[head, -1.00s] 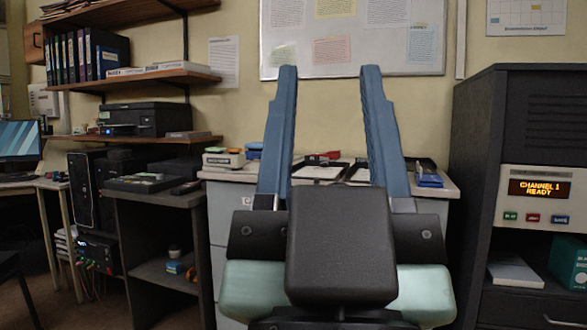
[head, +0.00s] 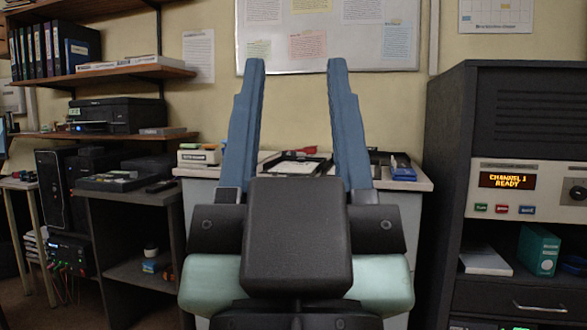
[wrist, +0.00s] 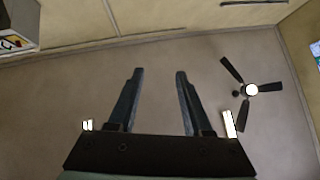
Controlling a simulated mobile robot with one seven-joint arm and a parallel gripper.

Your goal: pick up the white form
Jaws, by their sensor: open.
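A white sheet, which looks like the white form (head: 294,167), lies in a dark tray (head: 268,172) on top of a light cabinet (head: 410,184). I see it in the head view between my raised fingers, well beyond them. Its lower part is hidden by my gripper's body. My gripper (head: 296,66) is open and empty, with its fingers pointing up. In the wrist view my gripper (wrist: 159,74) is open against the ceiling, and no form shows there.
A red object (head: 303,151) is at the tray's back. A boxy item (head: 199,155) stands left on the cabinet top, a blue item (head: 402,170) right. A dark console (head: 447,150) stands right; a dark shelf unit (head: 134,196) stands left. A ceiling fan (wrist: 251,89) shows overhead.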

